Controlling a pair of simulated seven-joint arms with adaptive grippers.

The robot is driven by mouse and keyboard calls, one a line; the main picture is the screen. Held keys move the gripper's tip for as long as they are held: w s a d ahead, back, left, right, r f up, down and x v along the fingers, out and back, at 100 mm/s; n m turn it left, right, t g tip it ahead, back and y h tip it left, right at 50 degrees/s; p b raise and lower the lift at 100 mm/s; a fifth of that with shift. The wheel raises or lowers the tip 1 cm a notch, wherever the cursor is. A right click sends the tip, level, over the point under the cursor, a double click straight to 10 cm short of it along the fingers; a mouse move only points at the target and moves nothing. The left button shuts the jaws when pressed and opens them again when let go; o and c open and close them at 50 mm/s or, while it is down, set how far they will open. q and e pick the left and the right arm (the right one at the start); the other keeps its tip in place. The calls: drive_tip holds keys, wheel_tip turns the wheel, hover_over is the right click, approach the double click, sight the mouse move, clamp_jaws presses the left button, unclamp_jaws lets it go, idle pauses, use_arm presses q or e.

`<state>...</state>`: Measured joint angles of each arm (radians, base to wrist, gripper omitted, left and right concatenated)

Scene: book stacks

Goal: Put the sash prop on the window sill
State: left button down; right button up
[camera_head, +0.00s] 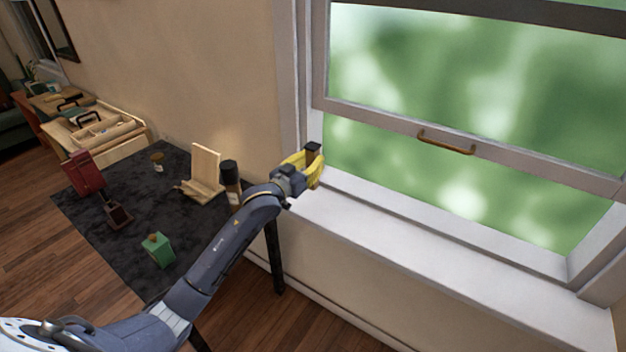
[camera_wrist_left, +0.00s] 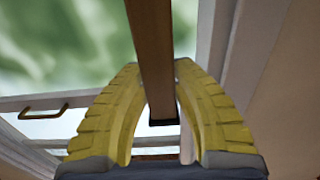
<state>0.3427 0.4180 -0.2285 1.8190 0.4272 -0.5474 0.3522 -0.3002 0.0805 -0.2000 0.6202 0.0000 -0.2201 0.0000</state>
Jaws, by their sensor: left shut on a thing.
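My left gripper (camera_head: 311,168), with yellow fingers, is at the left end of the window sill (camera_head: 430,258), close to the window frame. It is shut on the sash prop (camera_head: 313,149), a brown wooden bar with a dark end; only a short part shows above the fingers in the head view. In the left wrist view the sash prop (camera_wrist_left: 152,55) runs between the yellow fingers (camera_wrist_left: 160,120), its dark end near the palm. Whether the prop touches the sill cannot be told. The window sash (camera_head: 400,124) is raised. My right gripper is not in view.
A dark table (camera_head: 115,240) at left holds a green box (camera_head: 158,250), a red object (camera_head: 86,172), a wooden stand (camera_head: 205,172), a dark bottle (camera_head: 231,183) and a small jar (camera_head: 157,161). A brass handle (camera_head: 446,142) is on the sash. The sill is clear to the right.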

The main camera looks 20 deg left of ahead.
use_arm(q)
drive_tip(key=shift+f, duration=3.4)
drive_tip(key=shift+f, duration=0.1)
drive_tip(key=c, duration=1.2)
unclamp_jaws()
drive_tip(key=shift+o, duration=0.2)
